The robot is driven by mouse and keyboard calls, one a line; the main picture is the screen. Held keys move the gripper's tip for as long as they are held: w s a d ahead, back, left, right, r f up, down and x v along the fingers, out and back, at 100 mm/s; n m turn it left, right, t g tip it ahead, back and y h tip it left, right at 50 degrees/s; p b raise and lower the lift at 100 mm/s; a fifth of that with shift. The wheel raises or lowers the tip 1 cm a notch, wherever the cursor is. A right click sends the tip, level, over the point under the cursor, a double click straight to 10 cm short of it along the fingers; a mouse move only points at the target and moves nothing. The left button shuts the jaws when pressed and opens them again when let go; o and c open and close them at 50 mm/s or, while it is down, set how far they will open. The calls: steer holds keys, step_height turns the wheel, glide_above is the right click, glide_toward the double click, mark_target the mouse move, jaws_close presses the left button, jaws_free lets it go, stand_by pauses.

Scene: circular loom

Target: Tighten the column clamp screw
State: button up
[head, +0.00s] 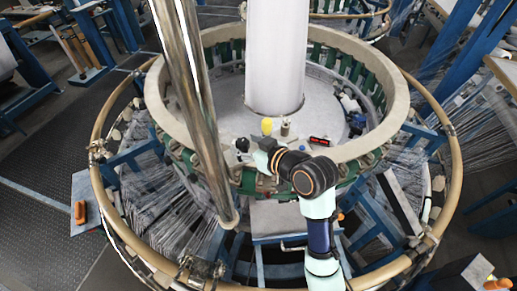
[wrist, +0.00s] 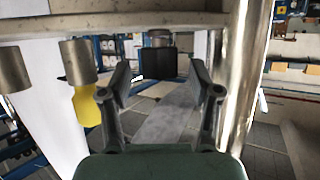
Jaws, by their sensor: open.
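My gripper (wrist: 160,82) is open, its two dark fingers apart with nothing held between them. In the head view my gripper (head: 258,152) is small and partly hidden by my wrist, at the front of the loom ring. A small black round part (head: 242,144) shows just left of it. In the wrist view a dark square block (wrist: 158,63) appears between the fingertips, beyond them; I cannot tell whether it is the clamp screw. A shiny metal column (head: 190,90) slants down left of my gripper; a shiny column (wrist: 241,70) stands right of the fingers in the wrist view.
A yellow part (head: 267,125), a metal cylinder (head: 286,128) and a red-lit display (head: 319,140) sit close behind my gripper. The pale loom ring (head: 375,140) surrounds a wide white central column (head: 275,60). Metal cylinders (wrist: 78,62) hang at left in the wrist view.

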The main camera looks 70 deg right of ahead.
steer(key=v, duration=0.9)
steer(key=shift+s+a+r, duration=0.15)
steer(key=shift+s, duration=0.15)
steer(key=w+a+f+n+y, duration=0.1)
steer(key=w+a+n+y, duration=0.1)
steer(key=w+a, duration=0.6)
steer(key=w+a+f+n+y, duration=0.1)
steer(key=w+a+f+y, duration=0.1)
steer(key=w+a, duration=0.65)
steer(key=a+f+n+t+y, duration=0.1)
steer(key=a+n+y, duration=0.1)
steer(key=a, duration=1.8)
steer(key=shift+s+a+n+y, duration=0.35)
steer(key=shift+n+y, duration=0.05)
steer(key=shift+n, duration=0.1)
steer(key=shift+f, duration=0.1)
